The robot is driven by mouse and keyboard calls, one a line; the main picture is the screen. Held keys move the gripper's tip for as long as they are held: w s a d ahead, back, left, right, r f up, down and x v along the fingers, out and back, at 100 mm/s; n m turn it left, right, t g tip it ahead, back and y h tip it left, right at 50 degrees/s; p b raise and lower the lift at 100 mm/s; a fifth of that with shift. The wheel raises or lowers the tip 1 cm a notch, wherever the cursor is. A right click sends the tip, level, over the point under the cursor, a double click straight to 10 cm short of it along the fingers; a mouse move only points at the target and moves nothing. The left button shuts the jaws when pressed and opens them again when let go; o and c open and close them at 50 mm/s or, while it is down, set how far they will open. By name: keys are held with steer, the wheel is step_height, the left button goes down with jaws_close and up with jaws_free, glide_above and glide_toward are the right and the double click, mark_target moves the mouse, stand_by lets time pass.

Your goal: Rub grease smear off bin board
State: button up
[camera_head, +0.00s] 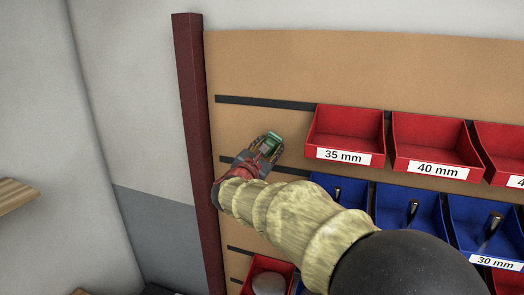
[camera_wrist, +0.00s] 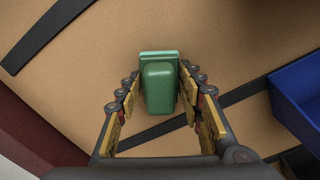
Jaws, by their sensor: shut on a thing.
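My gripper (camera_head: 262,150) is at the left part of the tan bin board (camera_head: 300,68), left of the red 35 mm bin. It is shut on a green block-shaped tool (camera_head: 270,143). In the wrist view the green tool (camera_wrist: 159,85) sits between my gripper's fingers (camera_wrist: 160,100), with its wider, lighter green end against or close to the board (camera_wrist: 220,40). I cannot tell whether it touches. No grease smear is visible on the bare board in either view; the tool and my arm hide part of the surface.
Red bins (camera_head: 345,130) and blue bins (camera_head: 408,212) hang on dark rails (camera_head: 262,102) to the right. A blue bin (camera_wrist: 298,90) is close on the right in the wrist view. A dark red post (camera_head: 194,130) edges the board at left. The board's upper part is clear.

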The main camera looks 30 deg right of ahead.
mark_target(252, 140)
steer(key=s+d+b, duration=0.2)
steer(key=s, duration=0.1)
steer(key=shift+d+b, duration=0.15)
steer(key=shift+b, duration=0.25)
steer(key=shift+w+a, duration=1.1)
steer(key=shift+w, duration=0.3)
steer(key=shift+w+a, duration=1.15)
steer(key=shift+w, duration=0.3)
steer(key=shift+w+a, duration=1.1)
steer(key=shift+w, duration=0.3)
steer(key=shift+s, duration=0.1)
steer(key=shift+b+v, duration=0.45)
steer(key=shift+v, duration=2.5)
steer(key=shift+v, duration=1.55)
